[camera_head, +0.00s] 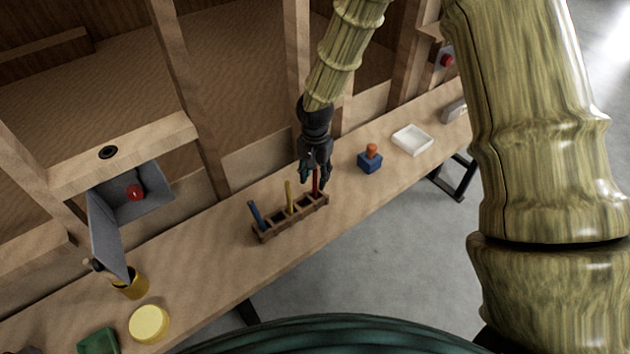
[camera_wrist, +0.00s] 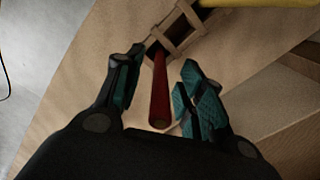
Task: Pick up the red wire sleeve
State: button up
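The red wire sleeve (camera_head: 316,181) stands upright in the right end of a wooden rack (camera_head: 292,225) on the bench. In the wrist view the red sleeve (camera_wrist: 160,92) lies between the two fingers of my gripper (camera_wrist: 158,90), with a visible gap on each side. My gripper (camera_head: 316,172) is open above the rack's right end, and its fingers partly cover the sleeve in the head view. The rack (camera_wrist: 180,28) also shows at the top of the wrist view.
A yellow stick (camera_head: 289,197) and a blue stick (camera_head: 256,215) stand in the same rack. A blue block with an orange knob (camera_head: 370,159) and a white tray (camera_head: 412,141) are to the right. A grey box (camera_head: 148,192), a yellow disc (camera_head: 149,323) and a green block (camera_head: 98,341) are left.

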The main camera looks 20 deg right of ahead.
jog(key=shift+f, duration=0.1)
grip_shut()
dwell(0.4)
